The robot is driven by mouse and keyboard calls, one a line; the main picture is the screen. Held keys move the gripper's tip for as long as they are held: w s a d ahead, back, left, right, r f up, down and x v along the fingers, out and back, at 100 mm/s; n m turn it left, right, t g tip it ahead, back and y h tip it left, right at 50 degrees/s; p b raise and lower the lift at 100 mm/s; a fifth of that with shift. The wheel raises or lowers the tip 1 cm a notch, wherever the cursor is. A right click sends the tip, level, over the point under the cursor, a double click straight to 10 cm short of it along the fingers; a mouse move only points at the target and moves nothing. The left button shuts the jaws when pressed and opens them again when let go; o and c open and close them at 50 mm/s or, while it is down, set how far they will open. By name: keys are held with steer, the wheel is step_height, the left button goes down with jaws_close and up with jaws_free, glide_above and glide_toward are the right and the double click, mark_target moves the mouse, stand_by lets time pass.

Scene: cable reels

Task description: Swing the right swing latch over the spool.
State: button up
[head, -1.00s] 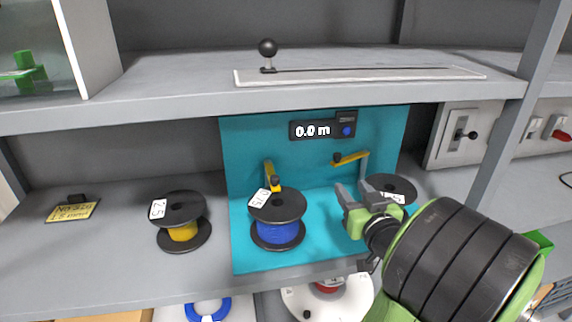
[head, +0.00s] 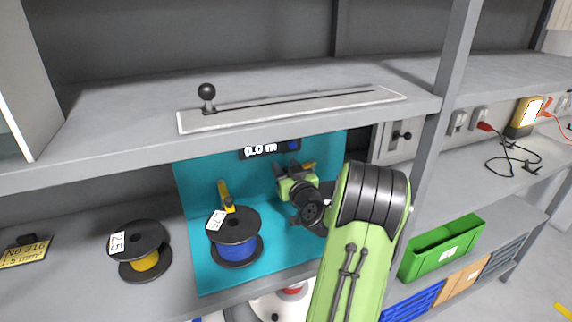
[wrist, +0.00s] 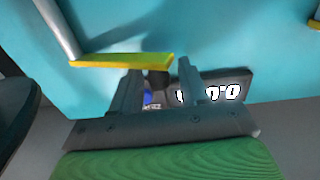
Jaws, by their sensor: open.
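The right swing latch is a yellow bar on a grey post with a dark knob at its free end. In the head view only a bit of the yellow bar (head: 309,165) shows behind my gripper (head: 289,168). In the wrist view the bar (wrist: 115,61) crosses in front of my open gripper (wrist: 160,68), and the knob (wrist: 158,80) lies between the two fingers. I cannot tell whether they touch it. A dark spool flange (wrist: 16,112) shows at the left of the wrist view. My arm hides the right spool in the head view.
A blue-wire spool (head: 236,249) and the left yellow latch (head: 224,193) stand left of my gripper on the teal station (head: 192,196). A yellow-wire spool (head: 141,258) sits further left. The shelf with a slider rail (head: 290,109) is just above my gripper.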

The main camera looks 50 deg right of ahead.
steer(key=shift+c, duration=0.3)
jaws_close()
steer(key=shift+s+f+b, duration=0.1)
steer(key=shift+b, duration=0.2)
